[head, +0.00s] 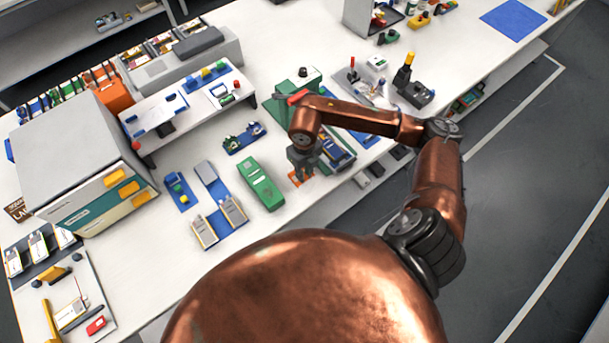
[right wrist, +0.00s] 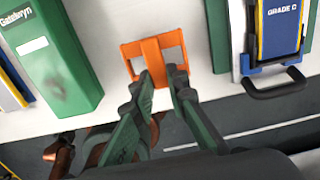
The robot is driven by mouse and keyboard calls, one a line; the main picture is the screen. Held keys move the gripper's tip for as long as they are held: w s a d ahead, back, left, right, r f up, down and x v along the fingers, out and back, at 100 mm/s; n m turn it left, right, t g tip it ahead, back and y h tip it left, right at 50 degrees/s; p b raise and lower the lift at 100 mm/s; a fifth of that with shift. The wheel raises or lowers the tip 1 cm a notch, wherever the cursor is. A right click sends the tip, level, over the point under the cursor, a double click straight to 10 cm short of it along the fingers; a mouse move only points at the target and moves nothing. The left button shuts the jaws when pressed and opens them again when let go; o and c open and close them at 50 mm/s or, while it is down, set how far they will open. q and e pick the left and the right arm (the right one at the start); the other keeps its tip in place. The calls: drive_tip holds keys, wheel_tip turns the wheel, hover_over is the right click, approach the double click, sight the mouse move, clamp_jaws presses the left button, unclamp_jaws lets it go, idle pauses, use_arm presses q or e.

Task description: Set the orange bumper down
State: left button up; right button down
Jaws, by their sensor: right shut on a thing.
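The orange bumper (right wrist: 152,50) is a flat frame with two openings, seen in the right wrist view over the white bench top near its front edge. My right gripper (right wrist: 160,77) is shut on the bumper's near side. In the head view the right gripper (head: 301,168) points down at the bench, with a bit of the orange bumper (head: 295,182) showing under it. I cannot tell whether the bumper touches the bench. My left gripper is not in view.
A green case (head: 262,184) lies just left of the gripper, and a blue-and-yellow "GRADE C" unit (right wrist: 278,28) on a green base is to the right. A blue stand (head: 218,215) is further left. The bench's front edge is close by.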

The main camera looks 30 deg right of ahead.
drive_tip(key=shift+f, duration=0.8)
drive_tip(key=shift+f, duration=0.1)
drive_tip(key=c, duration=1.9)
unclamp_jaws()
drive_tip(key=shift+r, duration=3.9)
